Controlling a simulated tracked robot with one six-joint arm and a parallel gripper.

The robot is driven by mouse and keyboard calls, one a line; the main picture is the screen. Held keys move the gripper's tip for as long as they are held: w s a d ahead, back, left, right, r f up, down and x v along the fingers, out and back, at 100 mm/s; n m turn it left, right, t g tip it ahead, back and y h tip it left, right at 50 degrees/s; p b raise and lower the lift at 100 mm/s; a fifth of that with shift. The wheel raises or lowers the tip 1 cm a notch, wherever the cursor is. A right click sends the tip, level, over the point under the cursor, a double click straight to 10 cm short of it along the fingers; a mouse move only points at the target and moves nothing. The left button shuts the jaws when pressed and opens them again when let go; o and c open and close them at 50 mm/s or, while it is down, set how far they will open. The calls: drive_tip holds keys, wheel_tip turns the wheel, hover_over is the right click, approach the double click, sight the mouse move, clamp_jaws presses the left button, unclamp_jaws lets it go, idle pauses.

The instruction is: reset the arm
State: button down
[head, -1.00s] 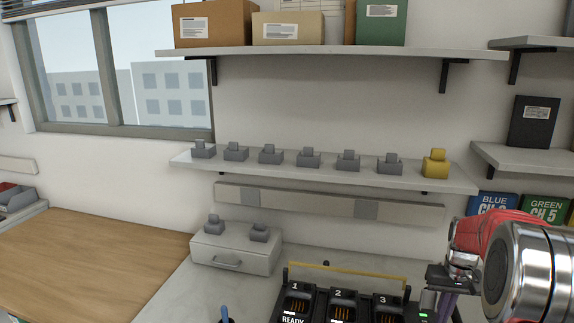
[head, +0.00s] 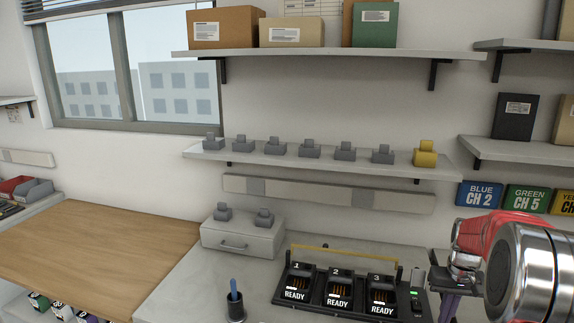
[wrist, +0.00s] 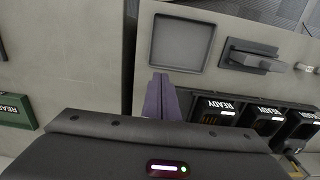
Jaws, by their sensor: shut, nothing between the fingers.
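My arm reaches in at the right of the head view, with red and silver links in front of the counter. In the wrist view the purple-grey fingers (wrist: 162,98) are together and hold nothing. They are seen over the light counter, beside a square grey recessed panel (wrist: 181,42).
A charger (head: 338,291) with three READY slots stands on the counter, left of my gripper. A dark cup (head: 235,309) stands at the front. Shelves above hold boxes, several grey blocks and a yellow one (head: 425,153). The wooden tabletop (head: 95,245) at left is clear.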

drive_tip(key=s+a+r+n+t, duration=0.1)
drive_tip(key=s+a+r+t, duration=0.1)
drive_tip(key=s+a+r, duration=0.3)
drive_tip(key=s+a+r+n+t, duration=0.1)
drive_tip(key=s+a+r, duration=0.4)
drive_tip(key=s+a, duration=0.6)
drive_tip(key=s+a+r+t, duration=0.2)
drive_tip(key=s+a+r, duration=0.3)
drive_tip(key=s+a, duration=0.3)
drive_tip(key=shift+s+a+r+n+t, duration=0.2)
drive_tip(key=shift+a+r+n+t, duration=0.15)
drive_tip(key=shift+a, duration=0.65)
